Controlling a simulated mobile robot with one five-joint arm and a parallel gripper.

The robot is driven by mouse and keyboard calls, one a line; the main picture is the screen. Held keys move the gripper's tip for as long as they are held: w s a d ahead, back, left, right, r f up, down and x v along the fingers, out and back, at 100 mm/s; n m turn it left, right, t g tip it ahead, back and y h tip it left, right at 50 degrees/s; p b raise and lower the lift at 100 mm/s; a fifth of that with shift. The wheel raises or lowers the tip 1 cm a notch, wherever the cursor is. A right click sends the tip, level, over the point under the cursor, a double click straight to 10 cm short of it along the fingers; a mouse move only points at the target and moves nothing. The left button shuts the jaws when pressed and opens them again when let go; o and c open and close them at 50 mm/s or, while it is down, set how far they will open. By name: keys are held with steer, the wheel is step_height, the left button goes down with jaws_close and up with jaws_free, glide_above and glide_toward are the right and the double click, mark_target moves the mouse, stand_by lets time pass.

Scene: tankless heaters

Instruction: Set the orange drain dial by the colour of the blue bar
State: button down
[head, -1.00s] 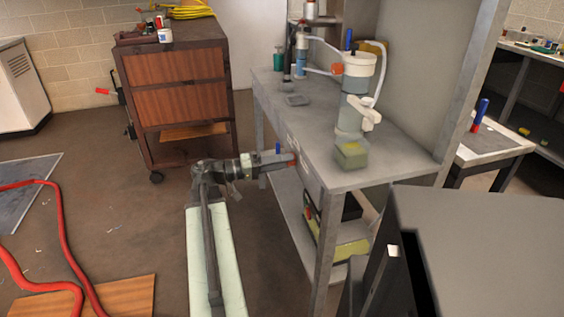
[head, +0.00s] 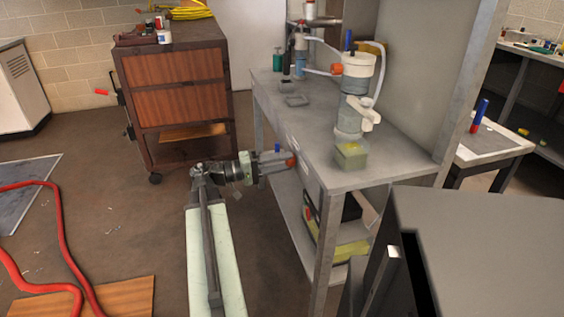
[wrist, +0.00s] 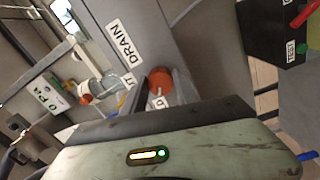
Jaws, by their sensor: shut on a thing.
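The orange drain dial (head: 291,161) is on the front edge of the grey workbench. It also shows in the wrist view (wrist: 160,79), near a white DRAIN label (wrist: 126,42). My gripper (head: 284,162) reaches the dial from the left and is shut on it, its fingers partly hiding it. A small blue piece (head: 277,148) stands up by my gripper. A blue upright bar (head: 349,39) tops the white-lidded cylinder on the bench, and another blue bar (head: 481,112) stands on the right table. I cannot tell which bar the task means. The dial's pointer and scale are not readable.
The workbench (head: 400,140) carries the cylinder and a greenish block (head: 350,156). A dark cabinet (head: 480,250) stands at the front right. A wooden drawer cart (head: 180,100) is behind my arm. A red hose (head: 60,225) lies on the floor at left.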

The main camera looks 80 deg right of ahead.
steer(key=c, duration=1)
jaws_free()
steer(key=shift+o, duration=0.2)
steer(key=v, duration=0.7)
steer(key=shift+w+a, duration=0.2)
steer(key=shift+w, duration=0.15)
